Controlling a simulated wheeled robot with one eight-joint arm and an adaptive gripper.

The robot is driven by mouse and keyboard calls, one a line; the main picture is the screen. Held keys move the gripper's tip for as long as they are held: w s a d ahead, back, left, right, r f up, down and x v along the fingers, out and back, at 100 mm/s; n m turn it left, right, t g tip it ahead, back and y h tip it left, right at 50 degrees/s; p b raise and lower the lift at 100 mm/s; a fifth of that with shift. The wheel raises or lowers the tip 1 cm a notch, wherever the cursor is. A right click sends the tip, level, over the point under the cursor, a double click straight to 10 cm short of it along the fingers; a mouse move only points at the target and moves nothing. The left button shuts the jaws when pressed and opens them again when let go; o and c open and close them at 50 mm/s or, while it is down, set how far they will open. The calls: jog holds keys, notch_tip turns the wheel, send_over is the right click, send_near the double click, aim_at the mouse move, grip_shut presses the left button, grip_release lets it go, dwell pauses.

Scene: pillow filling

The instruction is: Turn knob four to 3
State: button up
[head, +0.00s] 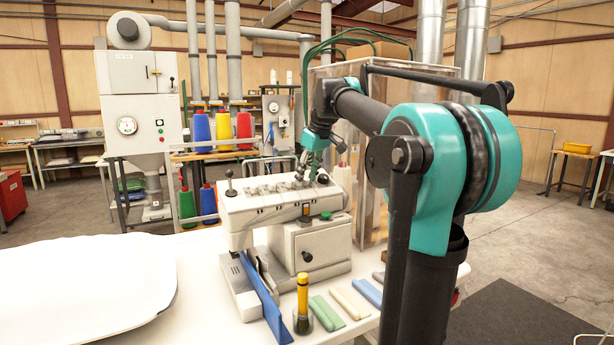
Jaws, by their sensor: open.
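A white sewing machine (283,222) stands on the white table. A row of small grey dials (264,189) runs along its top. Their numbers and pointer settings are too small to read, so I cannot tell which dial is knob four or what it points to. My gripper (307,177) hangs from above over the right end of that row, fingers pointing down and open. The fingers partly hide the rightmost dial, and I cannot tell whether they touch it or stand around it.
A dark ball-topped post (229,182) rises at the machine's left end. A clear-walled box (372,200) stands close behind and right. A white pillow (85,290) covers the left table.

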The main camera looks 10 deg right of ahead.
grip_shut()
dwell(0.5)
jog(key=m, duration=0.5)
jog(key=shift+m, duration=0.4)
jog(key=m, duration=0.5)
jog(key=shift+m+h, duration=0.3)
jog(key=shift+m, duration=0.4)
grip_release()
